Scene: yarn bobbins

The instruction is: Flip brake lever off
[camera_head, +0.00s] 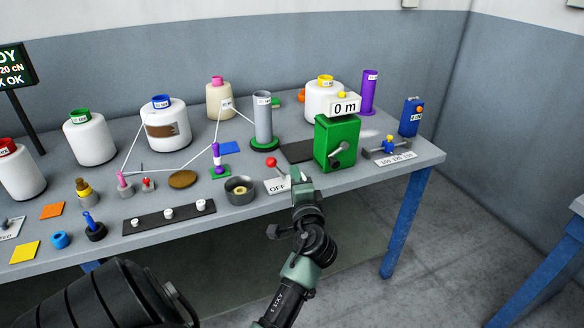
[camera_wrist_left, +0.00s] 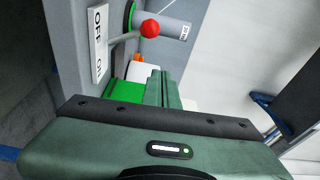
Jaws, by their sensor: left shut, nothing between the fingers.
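The brake lever is a thin metal stem with a red ball knob (camera_head: 271,162), near the table's front edge. Its white label (camera_head: 275,186) reads OFF at the left; my gripper covers the rest in the head view. In the left wrist view the red knob (camera_wrist_left: 150,28) stands out from the label plate (camera_wrist_left: 98,45), which shows OFF and ON. My left gripper (camera_head: 296,174) is shut and empty, just right of the lever. In the left wrist view its fingers (camera_wrist_left: 161,88) lie below the knob, apparently apart from it. My right gripper is out of view.
A green counter box (camera_head: 335,143) with a crank and a 0 m display stands right of my gripper. A grey cylinder (camera_head: 263,120) on a green base stands behind the lever. A round metal cup (camera_head: 240,190) is to its left. White yarn bobbins (camera_head: 90,138) line the back.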

